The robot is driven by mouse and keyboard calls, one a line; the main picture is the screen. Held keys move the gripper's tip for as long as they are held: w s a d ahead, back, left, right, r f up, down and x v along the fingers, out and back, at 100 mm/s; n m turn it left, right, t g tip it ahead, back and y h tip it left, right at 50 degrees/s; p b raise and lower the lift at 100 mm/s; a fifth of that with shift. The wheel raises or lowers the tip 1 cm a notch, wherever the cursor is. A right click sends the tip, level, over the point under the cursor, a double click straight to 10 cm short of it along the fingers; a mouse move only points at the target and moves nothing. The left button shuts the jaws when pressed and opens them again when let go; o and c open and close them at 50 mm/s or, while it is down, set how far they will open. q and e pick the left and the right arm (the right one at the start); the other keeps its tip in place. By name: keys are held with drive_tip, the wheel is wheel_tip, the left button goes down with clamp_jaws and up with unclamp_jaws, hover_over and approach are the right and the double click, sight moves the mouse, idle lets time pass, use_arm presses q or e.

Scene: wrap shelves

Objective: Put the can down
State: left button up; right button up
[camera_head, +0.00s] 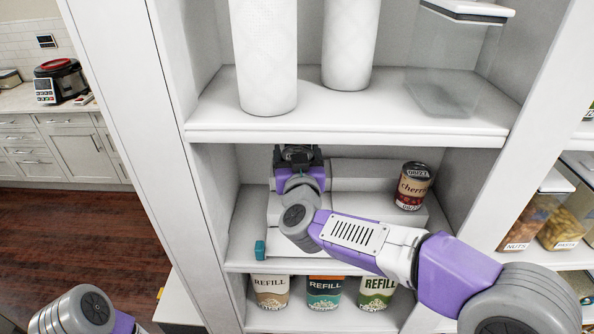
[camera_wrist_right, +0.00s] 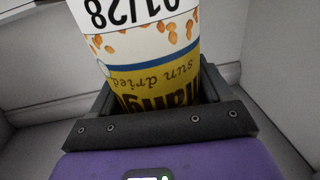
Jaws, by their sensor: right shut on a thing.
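My right gripper (camera_head: 298,154) reaches into the middle shelf compartment near its left side. In the right wrist view the gripper (camera_wrist_right: 158,95) is shut on a can (camera_wrist_right: 150,60) with a white and yellow "sun dried" label and a printed "01/28". The lettering appears upside down in that view. In the head view my gripper hides the held can, and I cannot tell whether its base touches the shelf. My left gripper is out of view; only part of that arm shows at the bottom left.
A cherry can (camera_head: 413,186) stands on the stepped white riser (camera_head: 350,184) at right. Shelf space between it and my gripper is clear. Paper rolls (camera_head: 264,60) stand on the shelf (camera_head: 345,122) above. Several REFILL tubs (camera_head: 324,292) stand below. A shelf side wall (camera_head: 140,130) rises at left.

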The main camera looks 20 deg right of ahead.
wheel_tip(320, 180, down, 4)
drive_tip(key=shift+w+f+b, duration=0.15)
drive_tip(key=shift+b, duration=0.3)
drive_tip(key=shift+w, duration=0.15)
drive_tip(key=shift+f, duration=0.2)
drive_tip(key=o, duration=1.2)
drive_tip(key=shift+f, duration=0.1)
drive_tip(key=shift+o, duration=0.2)
